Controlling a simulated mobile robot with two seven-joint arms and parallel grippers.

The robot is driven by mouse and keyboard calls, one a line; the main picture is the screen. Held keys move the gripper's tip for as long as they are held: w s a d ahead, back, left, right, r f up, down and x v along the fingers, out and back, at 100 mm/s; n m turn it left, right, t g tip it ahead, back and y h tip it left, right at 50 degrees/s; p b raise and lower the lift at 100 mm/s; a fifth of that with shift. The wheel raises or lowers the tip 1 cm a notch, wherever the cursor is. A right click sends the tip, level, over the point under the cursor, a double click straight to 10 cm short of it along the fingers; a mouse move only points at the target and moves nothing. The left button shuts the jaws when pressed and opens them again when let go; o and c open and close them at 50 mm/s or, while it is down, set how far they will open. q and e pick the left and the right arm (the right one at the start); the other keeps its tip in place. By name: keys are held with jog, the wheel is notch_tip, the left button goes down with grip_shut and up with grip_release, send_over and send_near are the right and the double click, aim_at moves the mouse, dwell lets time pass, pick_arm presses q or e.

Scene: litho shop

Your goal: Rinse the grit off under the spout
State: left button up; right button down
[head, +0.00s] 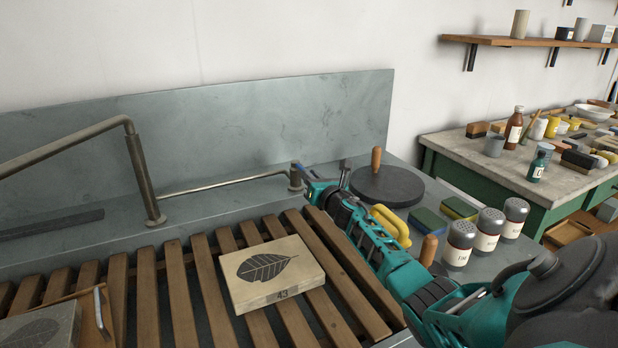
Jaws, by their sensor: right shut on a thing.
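A pale stone (272,273) with a dark leaf drawing and the number 43 lies flat on the wooden slats; no grit can be made out on its face. My right gripper (303,177) is beyond the stone at this post, shut on a part there that looks like a tap handle, mostly hidden by the fingers. My left gripper is out of view.
A second leaf stone (42,328) lies at lower left. Right of my arm are a dark disc (387,187) with a wooden knob, sponges (459,208) and several shakers (487,230). A crowded green bench (485,170) stands beyond. Slats left of the stone are mostly bare.

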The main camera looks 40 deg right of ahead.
jog(key=c, duration=1.1)
grip_release()
jog(key=shift+s+a, duration=0.1)
jog(key=shift+s, duration=0.45)
jog(key=p+v, duration=0.1)
jog(key=v, duration=1.1)
jog(key=shift+p, duration=0.35)
jog(key=shift+w, duration=0.15)
